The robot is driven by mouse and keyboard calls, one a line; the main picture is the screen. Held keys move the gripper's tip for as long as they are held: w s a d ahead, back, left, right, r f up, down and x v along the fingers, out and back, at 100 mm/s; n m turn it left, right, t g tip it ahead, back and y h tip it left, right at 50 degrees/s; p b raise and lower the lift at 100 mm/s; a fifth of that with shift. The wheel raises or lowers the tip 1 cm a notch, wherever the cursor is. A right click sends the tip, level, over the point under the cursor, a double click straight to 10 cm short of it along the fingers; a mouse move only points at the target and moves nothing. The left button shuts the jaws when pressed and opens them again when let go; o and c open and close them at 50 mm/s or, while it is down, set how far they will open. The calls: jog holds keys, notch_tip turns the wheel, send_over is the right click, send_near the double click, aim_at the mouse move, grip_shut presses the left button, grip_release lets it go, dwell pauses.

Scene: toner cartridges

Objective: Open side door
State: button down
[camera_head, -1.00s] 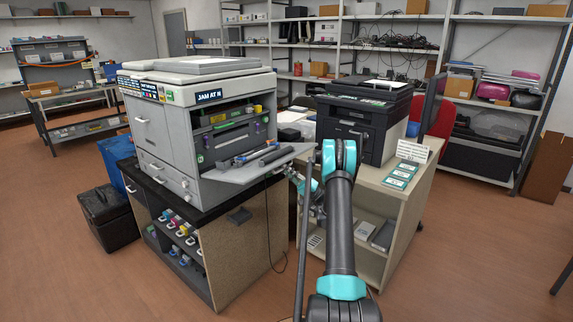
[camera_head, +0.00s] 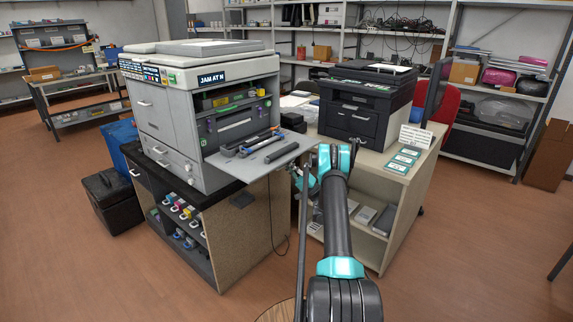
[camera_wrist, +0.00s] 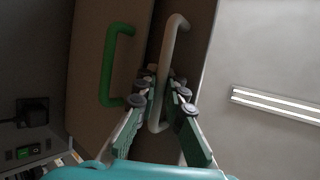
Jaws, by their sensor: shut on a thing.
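The large grey printer (camera_head: 165,110) stands on the left cabinet. Its side door (camera_head: 225,166) hangs open to the right, nearly flat, with dark cartridges (camera_head: 250,144) lying on it. My gripper (camera_wrist: 163,84) is shut on a pale bar handle (camera_wrist: 177,25) in the wrist view, with one finger on each side of the bar. A green bar handle (camera_wrist: 108,62) is to its left, apart from the fingers. In the head view my arm hides most of the gripper, which is near the door's outer right edge.
Small coloured bottles (camera_head: 180,206) sit in the left cabinet's shelves. A black box (camera_head: 108,200) is on the floor at left. Open floor lies in front.

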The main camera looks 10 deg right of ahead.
jog(key=shift+s+a+f+g, duration=0.2)
jog(key=shift+f+g, duration=0.1)
jog(key=shift+f, duration=0.25)
jog(key=c, duration=1.9)
grip_release()
jog(key=shift+w+f, duration=0.1)
jog(key=shift+f, duration=0.05)
jog(key=shift+d+r, duration=0.1)
jog(key=shift+r, duration=0.1)
jog(key=s+d, duration=0.1)
jog(key=d, duration=0.3)
jog(key=s+d+f, duration=0.1)
jog(key=s+d, duration=0.1)
jog(key=d, duration=0.3)
jog(key=s+d+f, duration=0.1)
jog(key=s+d, duration=0.1)
jog(key=d, duration=0.2)
jog(key=shift+d+f, duration=0.1)
jog(key=shift+d, duration=0.05)
